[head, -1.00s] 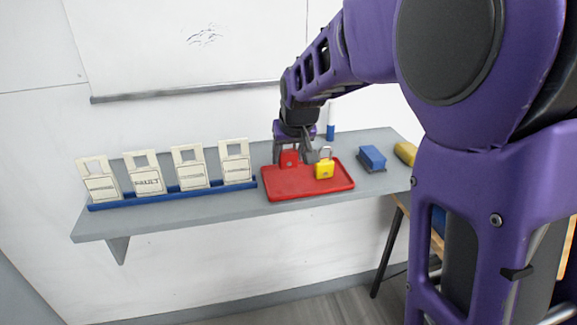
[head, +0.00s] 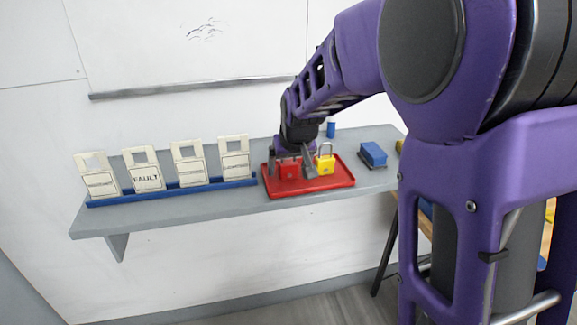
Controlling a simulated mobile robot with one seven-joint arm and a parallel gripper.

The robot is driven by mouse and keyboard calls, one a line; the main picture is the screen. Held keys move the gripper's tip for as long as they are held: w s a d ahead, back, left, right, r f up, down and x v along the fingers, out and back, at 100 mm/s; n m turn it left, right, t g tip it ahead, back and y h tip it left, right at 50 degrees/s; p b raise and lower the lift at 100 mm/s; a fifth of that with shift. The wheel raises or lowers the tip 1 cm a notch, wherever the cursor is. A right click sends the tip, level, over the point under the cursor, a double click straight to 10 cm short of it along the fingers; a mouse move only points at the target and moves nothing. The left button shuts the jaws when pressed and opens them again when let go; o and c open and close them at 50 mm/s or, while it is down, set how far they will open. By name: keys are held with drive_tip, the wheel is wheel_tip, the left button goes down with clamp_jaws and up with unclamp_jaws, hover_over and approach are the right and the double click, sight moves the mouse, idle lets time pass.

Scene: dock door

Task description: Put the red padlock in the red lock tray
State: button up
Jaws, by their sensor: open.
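The red padlock (head: 288,168) is in the red lock tray (head: 308,187), toward its back left. A yellow padlock (head: 325,164) stands upright in the same tray, just right of it. My gripper (head: 291,169) is open over the tray, with one finger on each side of the red padlock. The right finger is in the narrow space between the two padlocks. The red padlock's shackle is hidden behind my gripper. I cannot tell whether the fingers touch the padlock.
The grey shelf (head: 220,204) carries a blue rack (head: 165,194) with several white tags on the left. A blue block (head: 373,154) and a small blue cylinder (head: 331,130) are right of and behind the tray. Shelf space in front of the rack is clear.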

drive_tip(key=shift+s+r, duration=0.15)
drive_tip(key=shift+r, duration=0.4)
drive_tip(key=p+v, duration=0.1)
drive_tip(key=v, duration=1)
drive_tip(key=shift+p, duration=0.4)
drive_tip(key=shift+s, duration=0.15)
